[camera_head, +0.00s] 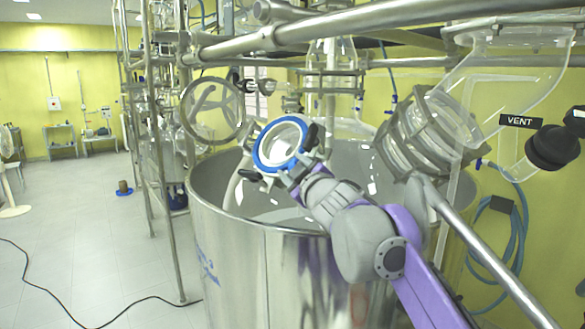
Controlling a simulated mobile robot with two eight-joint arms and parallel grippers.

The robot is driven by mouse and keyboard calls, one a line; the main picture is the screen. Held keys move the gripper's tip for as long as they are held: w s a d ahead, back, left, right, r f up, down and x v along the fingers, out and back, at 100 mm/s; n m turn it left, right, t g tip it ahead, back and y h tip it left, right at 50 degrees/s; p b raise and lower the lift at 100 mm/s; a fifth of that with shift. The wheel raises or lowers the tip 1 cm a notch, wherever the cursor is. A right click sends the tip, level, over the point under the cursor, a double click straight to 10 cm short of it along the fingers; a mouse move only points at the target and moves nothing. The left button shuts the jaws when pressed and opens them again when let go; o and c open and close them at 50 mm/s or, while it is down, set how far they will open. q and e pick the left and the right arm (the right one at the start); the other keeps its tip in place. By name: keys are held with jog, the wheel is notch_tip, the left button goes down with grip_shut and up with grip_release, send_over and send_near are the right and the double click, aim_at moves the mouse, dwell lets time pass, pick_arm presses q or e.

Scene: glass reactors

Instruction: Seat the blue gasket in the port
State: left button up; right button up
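The blue gasket (262,158) is a ring with a pale inner band, tilted and held up in the air over the steel vessel's opening. My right gripper (288,167) is at the gasket's lower right edge, with dark finger parts to both sides of it. It appears shut on the gasket, though the exact contact is too small to see. A round glass opening with a grey metal rim (242,122) is just to the left, apart from the gasket. I cannot tell for sure whether this is the port. My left gripper is not in view.
The large steel vessel (255,270) stands below my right arm. Clamped glass piping (425,135) and a VENT-labelled glass part (521,121) are at right. A steel frame post (165,200) is at left. Open floor (85,225) lies further left, with a black cable (75,318).

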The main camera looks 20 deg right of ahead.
jog(key=shift+o, duration=0.3)
jog(key=shift+s, duration=0.1)
jog(key=shift+s+f, duration=0.1)
jog(key=shift+s, duration=0.15)
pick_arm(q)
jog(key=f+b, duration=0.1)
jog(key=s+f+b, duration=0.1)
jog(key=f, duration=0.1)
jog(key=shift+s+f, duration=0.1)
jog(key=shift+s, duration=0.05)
pick_arm(e)
jog(key=s, duration=1)
jog(key=shift+d+f, duration=0.15)
jog(key=shift+d, duration=0.1)
